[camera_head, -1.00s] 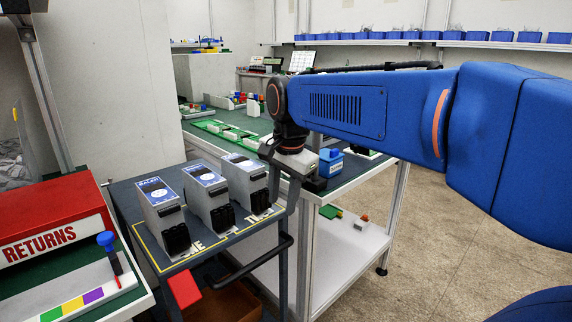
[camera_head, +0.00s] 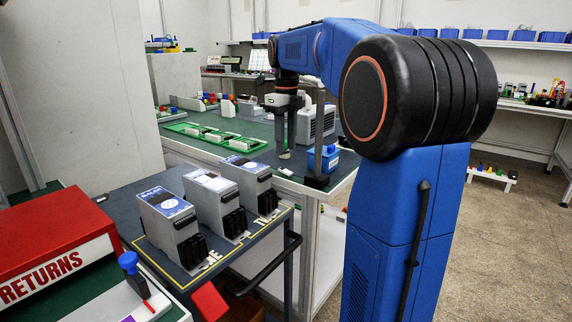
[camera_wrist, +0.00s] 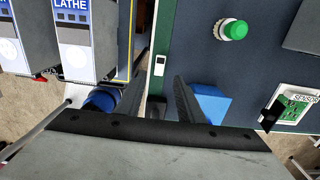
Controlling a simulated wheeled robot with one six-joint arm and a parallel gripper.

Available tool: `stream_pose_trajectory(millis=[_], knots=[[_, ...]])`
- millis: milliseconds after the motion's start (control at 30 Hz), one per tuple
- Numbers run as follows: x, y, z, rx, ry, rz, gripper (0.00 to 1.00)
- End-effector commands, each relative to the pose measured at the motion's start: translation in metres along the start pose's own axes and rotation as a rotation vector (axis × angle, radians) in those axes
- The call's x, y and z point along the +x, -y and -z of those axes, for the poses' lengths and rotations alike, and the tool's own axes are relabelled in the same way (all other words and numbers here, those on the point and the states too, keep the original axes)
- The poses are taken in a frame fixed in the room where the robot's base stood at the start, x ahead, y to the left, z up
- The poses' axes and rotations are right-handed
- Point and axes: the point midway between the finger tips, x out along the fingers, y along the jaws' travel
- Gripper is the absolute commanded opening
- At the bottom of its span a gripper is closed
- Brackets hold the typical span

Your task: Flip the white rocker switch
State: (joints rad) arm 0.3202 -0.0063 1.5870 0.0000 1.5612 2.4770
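A small white switch with a dark part (camera_wrist: 160,65), likely the white rocker switch, sits on the table's edge strip in the wrist view. Which way it is tipped is too small to tell. In the head view a small pale piece (camera_head: 285,172) on the table's near edge may be the same switch. My gripper (camera_wrist: 159,95) is open, with its two dark fingers apart and nothing between them. In the wrist view the switch lies just beyond the fingertips, in line with the gap. In the head view my gripper (camera_head: 291,140) points down over the table's near edge.
A blue box (camera_wrist: 209,103) lies right of the fingers, and a green button (camera_wrist: 234,30) farther up. Grey device units (camera_head: 210,205) stand on a cart (camera_head: 130,205) at left, beside the table. A red RETURNS bin (camera_head: 45,255) is at front left.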

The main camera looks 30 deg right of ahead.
Motion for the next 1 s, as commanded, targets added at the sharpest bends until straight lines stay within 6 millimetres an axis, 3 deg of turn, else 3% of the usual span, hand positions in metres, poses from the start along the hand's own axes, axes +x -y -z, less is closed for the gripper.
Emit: stream_pose_trajectory(millis=[500,867,900,1000], knots=[[0.064,-0.001,0.001,-0.003,-0.001,-0.001,0.34],[0.07,-0.001,0.0,-0.004,0.0,0.0,0.34],[0.07,-0.001,0.0,-0.004,0.0,0.0,0.32],[0.07,-0.001,0.0,-0.004,0.0,0.0,0.08]])
